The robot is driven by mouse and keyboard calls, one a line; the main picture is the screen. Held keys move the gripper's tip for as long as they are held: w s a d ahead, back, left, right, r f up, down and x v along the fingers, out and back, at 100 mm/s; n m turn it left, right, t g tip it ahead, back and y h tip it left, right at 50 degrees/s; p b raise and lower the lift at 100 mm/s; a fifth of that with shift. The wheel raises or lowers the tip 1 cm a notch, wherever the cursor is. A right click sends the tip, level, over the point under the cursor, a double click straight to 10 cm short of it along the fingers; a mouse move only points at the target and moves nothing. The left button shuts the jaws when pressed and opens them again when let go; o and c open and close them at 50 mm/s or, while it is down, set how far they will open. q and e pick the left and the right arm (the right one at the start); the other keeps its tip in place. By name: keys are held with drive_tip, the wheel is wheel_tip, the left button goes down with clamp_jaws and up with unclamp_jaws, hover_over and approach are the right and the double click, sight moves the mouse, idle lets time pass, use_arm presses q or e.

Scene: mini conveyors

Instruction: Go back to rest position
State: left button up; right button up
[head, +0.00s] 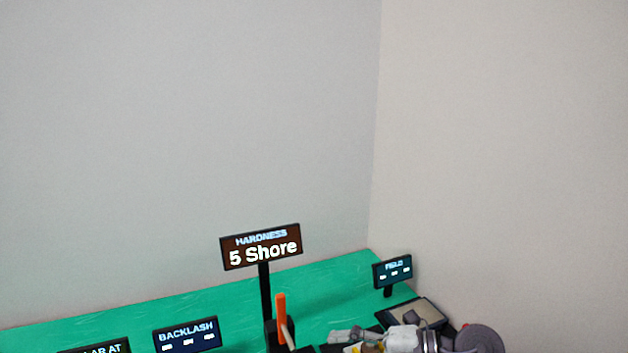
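My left gripper is not in the head view. Grey and white parts that look like my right arm (403,339) show at the bottom right edge, cut off by the frame.
A green table (335,285) runs along the wall into the corner. On it stand a "HARDNESS 5 Shore" sign (261,247), a black device with an orange upright part (281,306), a "BACKLASH" display (187,335), a "FIELD" display (393,271) and a dark-framed plate (428,312).

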wheel_tip(320, 180, up, 7)
drive_tip(key=m+t+y, duration=0.4)
drive_tip(key=t, duration=0.2)
drive_tip(key=w+d+r+m+t+h, duration=0.2)
drive_tip(key=d+m+t+h, duration=0.35)
drive_tip(key=m+t, duration=0.45)
drive_tip(key=s+d+f+m+g+h, duration=0.3)
drive_tip(key=d+f+m+h, duration=0.3)
drive_tip(key=f+m+h, duration=0.15)
drive_tip(key=s+d+f+m+g+h, duration=0.2)
drive_tip(key=s+d+f+m+h, duration=0.1)
drive_tip(key=d+f+m+h, duration=0.5)
drive_tip(key=s+a+f+n+g+y, duration=0.1)
drive_tip(key=s+a+f+g+y, duration=0.1)
drive_tip(key=s+f+g, duration=0.65)
drive_tip(key=s+a+f+n+g+y, duration=0.1)
drive_tip(key=s+a+f+g, duration=0.3)
drive_tip(key=s, duration=0.8)
wheel_tip(320, 180, down, 26)
drive_tip(key=d, duration=0.1)
drive_tip(key=s+d+f+g, duration=0.1)
drive_tip(key=s+d+f, duration=0.2)
drive_tip(key=s+f, duration=1.4)
drive_tip(key=shift+s+d+f, duration=0.2)
drive_tip(key=shift+s+f, duration=0.1)
drive_tip(key=shift+s, duration=0.05)
